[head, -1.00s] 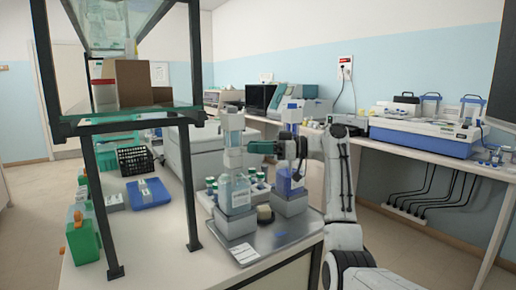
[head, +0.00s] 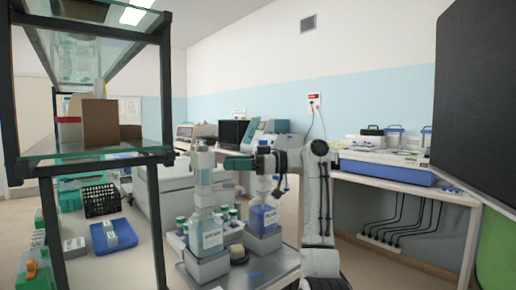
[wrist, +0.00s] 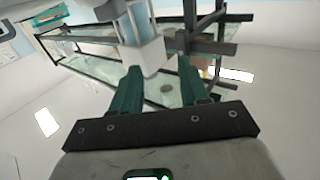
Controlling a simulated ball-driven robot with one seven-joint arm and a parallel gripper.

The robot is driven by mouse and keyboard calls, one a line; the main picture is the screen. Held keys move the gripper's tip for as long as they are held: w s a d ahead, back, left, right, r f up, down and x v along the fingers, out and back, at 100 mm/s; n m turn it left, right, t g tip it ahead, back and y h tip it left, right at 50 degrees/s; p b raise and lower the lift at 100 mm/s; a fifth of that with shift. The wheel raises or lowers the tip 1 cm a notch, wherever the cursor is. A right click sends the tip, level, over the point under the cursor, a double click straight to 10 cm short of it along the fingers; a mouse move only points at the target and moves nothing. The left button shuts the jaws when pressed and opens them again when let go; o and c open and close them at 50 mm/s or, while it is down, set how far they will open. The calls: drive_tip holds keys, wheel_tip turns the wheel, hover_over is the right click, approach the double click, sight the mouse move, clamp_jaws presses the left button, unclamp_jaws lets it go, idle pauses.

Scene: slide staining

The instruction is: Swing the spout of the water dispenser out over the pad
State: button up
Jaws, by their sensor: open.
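The water dispenser (head: 209,232), a bottle of pale liquid with a white label and tall grey-white head, stands on a grey block in the head view. A second dispenser (head: 263,218), with blue liquid, stands to its right. My gripper (head: 236,164) is level with the pale dispenser's head, just to its right. In the wrist view, my gripper's teal fingers (wrist: 158,74) are apart, with a grey-white column (wrist: 140,45) beyond and between their tips; contact is unclear. I cannot make out the spout clearly. A small tan round piece (head: 238,256), possibly the pad, lies between the dispensers.
A metal tray (head: 268,272) lies under the dispensers. Several capped bottles (head: 182,226) stand behind them. A black-framed glass shelf (head: 100,160) rises close on the left. A blue tray (head: 112,236) and black crate (head: 101,200) lie beyond it.

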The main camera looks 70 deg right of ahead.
drive_tip(key=s+a+r, duration=0.5)
drive_tip(key=s+r, duration=0.1)
drive_tip(key=s, duration=0.3)
drive_tip(key=shift+a+b, duration=0.3)
drive_tip(key=shift+a, duration=0.05)
